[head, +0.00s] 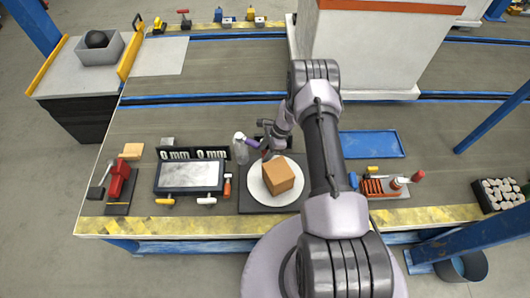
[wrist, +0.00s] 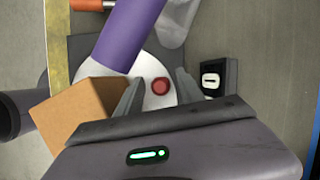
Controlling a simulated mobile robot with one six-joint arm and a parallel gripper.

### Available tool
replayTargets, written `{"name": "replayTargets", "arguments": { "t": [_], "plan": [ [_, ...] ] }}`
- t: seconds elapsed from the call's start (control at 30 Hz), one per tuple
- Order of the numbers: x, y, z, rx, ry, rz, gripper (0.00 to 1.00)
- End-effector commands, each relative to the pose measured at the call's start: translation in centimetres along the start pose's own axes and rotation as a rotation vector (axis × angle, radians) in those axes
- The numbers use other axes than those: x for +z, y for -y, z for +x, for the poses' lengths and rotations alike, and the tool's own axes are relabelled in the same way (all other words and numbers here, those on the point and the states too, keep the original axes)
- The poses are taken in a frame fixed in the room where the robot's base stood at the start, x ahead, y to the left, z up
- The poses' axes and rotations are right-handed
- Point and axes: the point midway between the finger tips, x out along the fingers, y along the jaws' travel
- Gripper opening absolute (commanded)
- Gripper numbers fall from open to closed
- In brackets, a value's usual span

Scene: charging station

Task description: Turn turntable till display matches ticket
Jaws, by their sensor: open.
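The turntable is a white round plate (head: 258,191) on a dark square base (head: 245,205). It also shows in the wrist view (wrist: 154,72). A brown box (head: 279,176) sits on the plate; in the wrist view the box (wrist: 80,115) is left of my fingers. My gripper (head: 269,152) is at the plate's far edge. In the wrist view my gripper (wrist: 157,95) is open, with a red round knob (wrist: 160,86) between its fingertips. A small dark unit with a pale window (wrist: 211,80) is right of the fingers; its marking is unclear. I cannot make out a ticket.
The purple part (wrist: 120,38) covers some of the plate in the wrist view. A panel reading "0 mm" twice (head: 192,154) is left. A blue tray (head: 371,144) is right.

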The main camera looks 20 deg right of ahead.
Motion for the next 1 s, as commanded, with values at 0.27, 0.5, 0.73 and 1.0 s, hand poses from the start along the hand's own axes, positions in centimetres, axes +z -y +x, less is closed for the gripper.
{"name": "replayTargets", "arguments": {
  "t": [0.27, 0.5, 0.73, 1.0],
  "plan": [
    [0.00, 0.01, -0.07, 0.000, 0.000, 0.000, 0.11],
    [0.00, -0.01, -0.07, 0.000, 0.000, 0.000, 0.00],
    [-0.01, -0.02, -0.07, 0.001, 0.000, 0.000, 0.00],
    [-0.01, -0.03, -0.07, 0.001, 0.000, 0.000, 0.00]
  ]
}}
